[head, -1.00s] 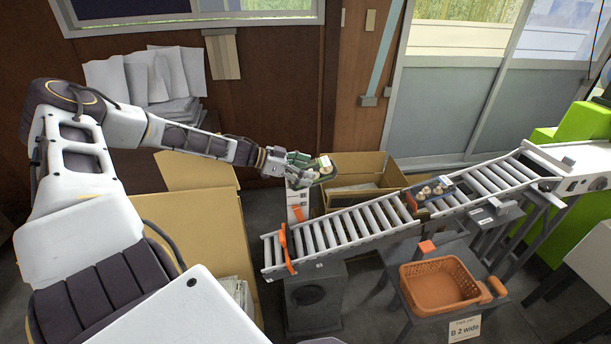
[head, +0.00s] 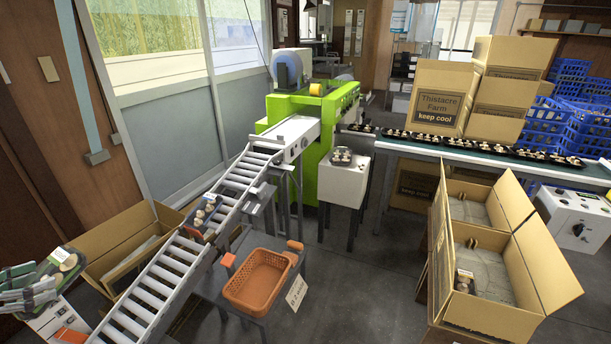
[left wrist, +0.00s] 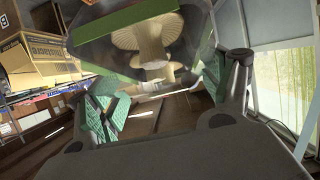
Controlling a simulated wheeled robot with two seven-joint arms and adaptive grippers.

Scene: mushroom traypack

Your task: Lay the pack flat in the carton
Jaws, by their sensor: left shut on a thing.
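My left gripper (head: 48,280) is at the lower left edge of the head view, shut on a pack of mushrooms (head: 68,260). In the left wrist view the held pack (left wrist: 150,38) shows pale mushrooms under clear film, tilted, between green-padded fingers. An open brown carton (head: 105,284) stands just right of the gripper, behind the roller conveyor; the pack is outside it. Two more open cartons stand at the right; the nearer one (head: 535,262) has a mushroom pack (head: 465,281) inside, near its left wall. My right gripper is not in view.
A roller conveyor (head: 165,272) slopes down toward the gripper, with another pack (head: 203,212) on it. An orange basket (head: 258,283) sits beside it. A green machine (head: 285,110) feeds the conveyor. Grey floor is clear mid-view.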

